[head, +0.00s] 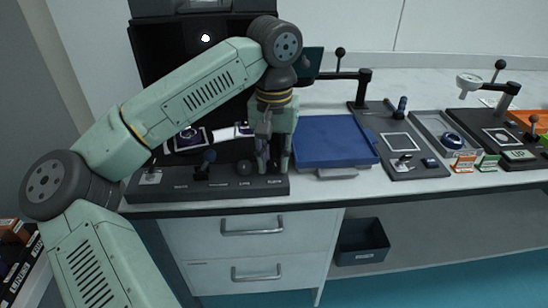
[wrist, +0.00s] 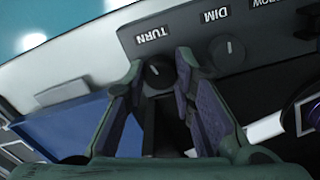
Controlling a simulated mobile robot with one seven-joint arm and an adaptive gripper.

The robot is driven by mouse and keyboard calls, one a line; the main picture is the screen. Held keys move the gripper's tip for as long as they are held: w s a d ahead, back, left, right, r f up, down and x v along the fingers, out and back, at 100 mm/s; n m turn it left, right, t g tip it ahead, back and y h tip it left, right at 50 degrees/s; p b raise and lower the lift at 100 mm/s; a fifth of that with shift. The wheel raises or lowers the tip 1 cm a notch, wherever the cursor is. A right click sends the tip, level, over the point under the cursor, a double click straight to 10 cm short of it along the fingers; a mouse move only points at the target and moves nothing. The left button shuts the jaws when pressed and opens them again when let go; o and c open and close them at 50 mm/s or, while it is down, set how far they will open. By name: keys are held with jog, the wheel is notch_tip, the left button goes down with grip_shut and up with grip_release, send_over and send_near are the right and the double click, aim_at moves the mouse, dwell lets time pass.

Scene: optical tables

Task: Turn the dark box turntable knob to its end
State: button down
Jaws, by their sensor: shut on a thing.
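The dark box (head: 215,188) stands at the left of the table, with a row of controls along its front panel. In the wrist view the panel (wrist: 180,32) carries upside-down labels, among them TURN and DIM. The turntable knob (wrist: 155,73), round and dark with a pale mark, sits by the TURN label. My gripper (wrist: 160,68) points down with one finger on each side of this knob and is shut on it. In the head view my gripper (head: 272,167) is at the right end of the panel, and its fingers largely hide the knob.
The DIM knob (wrist: 227,51) is close beside my right finger in the wrist view. Levers (head: 206,160) stand farther left on the panel. A blue tray (head: 335,142) lies just right of my gripper. Other dark devices (head: 398,145) stand farther right.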

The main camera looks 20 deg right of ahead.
aim_at(274, 162)
jog(key=shift+m, duration=1.1)
jog(key=c, duration=1.3)
grip_release()
jog(key=shift+c, duration=0.2)
jog(key=shift+r, duration=0.1)
notch_tip(274, 162, up, 12)
